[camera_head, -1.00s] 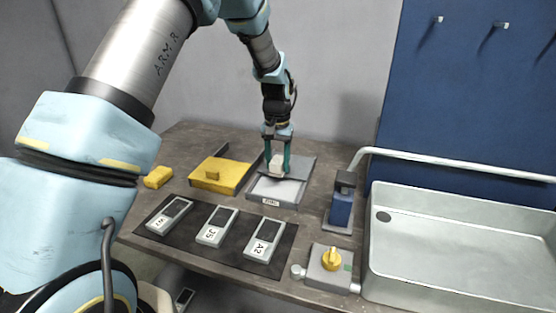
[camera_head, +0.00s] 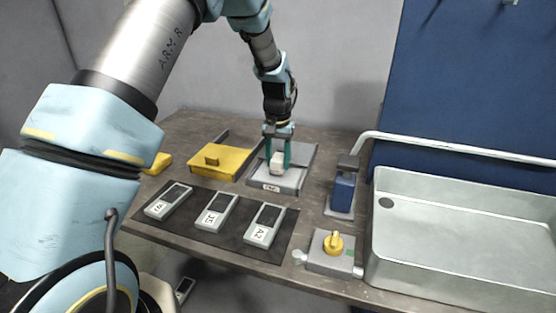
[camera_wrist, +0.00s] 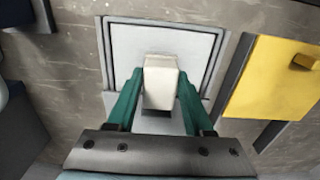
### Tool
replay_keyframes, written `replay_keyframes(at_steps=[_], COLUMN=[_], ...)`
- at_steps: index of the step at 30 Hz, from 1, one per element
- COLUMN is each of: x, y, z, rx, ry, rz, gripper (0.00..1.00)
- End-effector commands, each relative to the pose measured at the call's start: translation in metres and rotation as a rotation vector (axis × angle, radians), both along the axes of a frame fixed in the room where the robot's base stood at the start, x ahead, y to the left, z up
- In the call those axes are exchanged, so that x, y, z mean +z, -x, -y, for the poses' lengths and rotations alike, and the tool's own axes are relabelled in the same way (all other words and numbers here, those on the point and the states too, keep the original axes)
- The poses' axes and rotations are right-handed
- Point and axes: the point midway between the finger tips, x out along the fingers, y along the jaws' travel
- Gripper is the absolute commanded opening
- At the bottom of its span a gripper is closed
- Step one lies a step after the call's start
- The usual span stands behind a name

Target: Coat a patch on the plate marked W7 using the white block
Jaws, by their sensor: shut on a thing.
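My gripper (camera_head: 277,163) is shut on a white block (camera_wrist: 160,83), which shows between the green fingers in both views. The block is over a shallow grey tray (camera_head: 291,190) with a pale, flat inside; I cannot tell whether it touches. A small label on the tray's front is too small to read surely. Three grey plates with dark patches lie on a black mat (camera_head: 190,228) in front. The left plate (camera_head: 168,200) has a label that looks like W7 but is blurred. The middle plate (camera_head: 216,212) reads J5 and the right plate (camera_head: 264,225) reads A2.
A yellow lid with a knob (camera_head: 224,158) lies left of the tray, and a yellow block (camera_head: 160,162) lies farther left. A blue dispenser-like device (camera_head: 343,192), a box with a yellow knob (camera_head: 332,250) and a metal sink (camera_head: 460,240) stand to the right.

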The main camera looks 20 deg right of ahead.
Motion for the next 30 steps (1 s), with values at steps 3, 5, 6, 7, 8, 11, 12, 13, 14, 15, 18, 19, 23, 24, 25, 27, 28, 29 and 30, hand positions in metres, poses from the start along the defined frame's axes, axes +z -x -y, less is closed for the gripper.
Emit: replay_keyframes(at_steps=[3,5,6,7,8,11,12,13,14,15,18,19,23,24,25,27,28,29,30], x=[0.0002,0.0,-0.0002,-0.0004,-0.0007,-0.0019,-0.0024,-0.0028,-0.0031,-0.0036,-0.0047,-0.0051,-0.0065,-0.007,-0.0073,-0.0081,-0.0084,-0.0088,-0.0092], y=[-0.0001,-0.0001,-0.0001,-0.0001,-0.0001,-0.0001,-0.0001,-0.0001,-0.0001,-0.0001,-0.0001,-0.0001,-0.0001,-0.0001,-0.0001,-0.0001,-0.0001,-0.0001,-0.0001], z=[0.0001,0.0001,0.0001,0.0001,0.0001,0.0001,0.0001,0.0001,0.0001,0.0001,0.0001,0.0001,0.0001,0.0001,0.0001,0.0001,0.0001,0.0001,0.0001], rx=[0.0,0.0,0.0,0.0,0.0,0.0,0.0,0.0,0.0,0.0,0.0,0.0,0.0,0.0,0.0,0.0,0.0,0.0,0.0], ry=[0.0,0.0,0.0,0.0,0.0,0.0,0.0,0.0,0.0,0.0,0.0,0.0,0.0,0.0,0.0,0.0,0.0,0.0,0.0], rz=[0.0,0.0,0.0,0.0,0.0,0.0,0.0,0.0,0.0,0.0,0.0,0.0,0.0,0.0,0.0,0.0,0.0,0.0,0.0], gripper=[0.07,0.07,0.07,0.07,0.07,0.07,0.07,0.07,0.07,0.07,0.07,0.07,0.07,0.07,0.07,0.07,0.07,0.07,0.07])
